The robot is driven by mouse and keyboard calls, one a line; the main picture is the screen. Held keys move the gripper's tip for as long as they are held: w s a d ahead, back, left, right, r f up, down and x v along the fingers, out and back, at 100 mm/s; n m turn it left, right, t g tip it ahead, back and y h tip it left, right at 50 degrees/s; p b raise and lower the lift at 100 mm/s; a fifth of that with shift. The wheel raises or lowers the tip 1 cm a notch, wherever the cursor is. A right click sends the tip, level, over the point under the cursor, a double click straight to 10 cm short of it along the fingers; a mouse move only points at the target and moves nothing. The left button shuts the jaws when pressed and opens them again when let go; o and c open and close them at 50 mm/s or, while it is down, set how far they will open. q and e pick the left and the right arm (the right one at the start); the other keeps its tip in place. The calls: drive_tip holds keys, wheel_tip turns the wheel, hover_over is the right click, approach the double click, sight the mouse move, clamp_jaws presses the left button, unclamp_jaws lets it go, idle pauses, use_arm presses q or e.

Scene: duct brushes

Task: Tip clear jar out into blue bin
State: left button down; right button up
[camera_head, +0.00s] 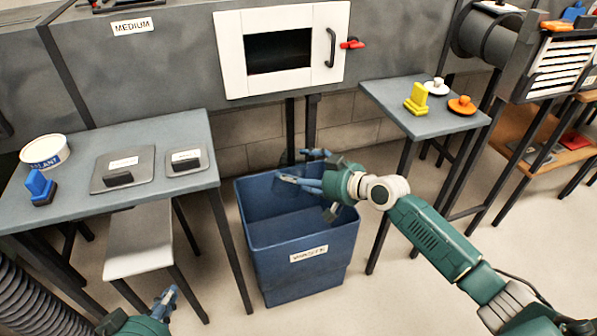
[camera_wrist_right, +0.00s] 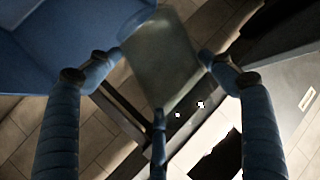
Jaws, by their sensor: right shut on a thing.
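The blue bin (camera_head: 335,245), labelled as waste, stands open on the floor between the tables. My right gripper (camera_head: 312,180) is over its opening and is shut on the clear jar. In the right wrist view the jar (camera_wrist_right: 160,62) is a see-through cylinder lying tilted between the fingers (camera_wrist_right: 160,75), with a bluish rim toward the top left. The bin's blue wall (camera_wrist_right: 45,45) fills that view's upper left. In the head view the jar is hard to tell from the blue fingers. My left gripper (camera_head: 165,303) is low at the bottom left, away from the bin; its opening is unclear.
The left table (camera_head: 150,135) holds a white tub (camera_head: 45,151), a blue piece (camera_head: 40,187) and two grey plates. The right table (camera_head: 385,97) holds a yellow piece (camera_head: 417,98) and two knobbed discs. A grey duct with a white hatch (camera_head: 228,60) runs behind the bin.

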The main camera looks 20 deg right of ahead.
drive_tip(key=shift+w+d+r+n+p, duration=0.15)
drive_tip(key=shift+d+r+n+p, duration=0.2)
drive_tip(key=shift+p, duration=0.4)
drive_tip(key=shift+w+d+r+n+h+p, duration=0.1)
drive_tip(key=shift+d+r+n+h+p, duration=0.2)
drive_tip(key=shift+n+h+p, duration=0.5)
drive_tip(key=shift+r+p, duration=0.3)
drive_tip(key=shift+p, duration=0.3)
drive_tip(key=shift+d+r+t+p, duration=0.1)
drive_tip(key=shift+t+p, duration=0.2)
drive_tip(key=shift+p, duration=0.05)
use_arm(q)
drive_tip(key=s+a+f+g+y, duration=0.1)
drive_tip(key=s+a+f+g, duration=0.1)
drive_tip(key=s, duration=0.5)
drive_tip(key=s+a+f+g+y, duration=0.1)
drive_tip(key=s+a+f+g, duration=0.1)
drive_tip(key=s+f+g, duration=0.3)
drive_tip(key=shift+s+a+f+g, duration=0.35)
drive_tip(key=shift+s+f, duration=0.1)
drive_tip(key=shift+s, duration=0.65)
use_arm(e)
drive_tip(key=shift+w+n, duration=0.15)
drive_tip(key=shift+n, duration=0.1)
drive_tip(key=shift+d, duration=0.1)
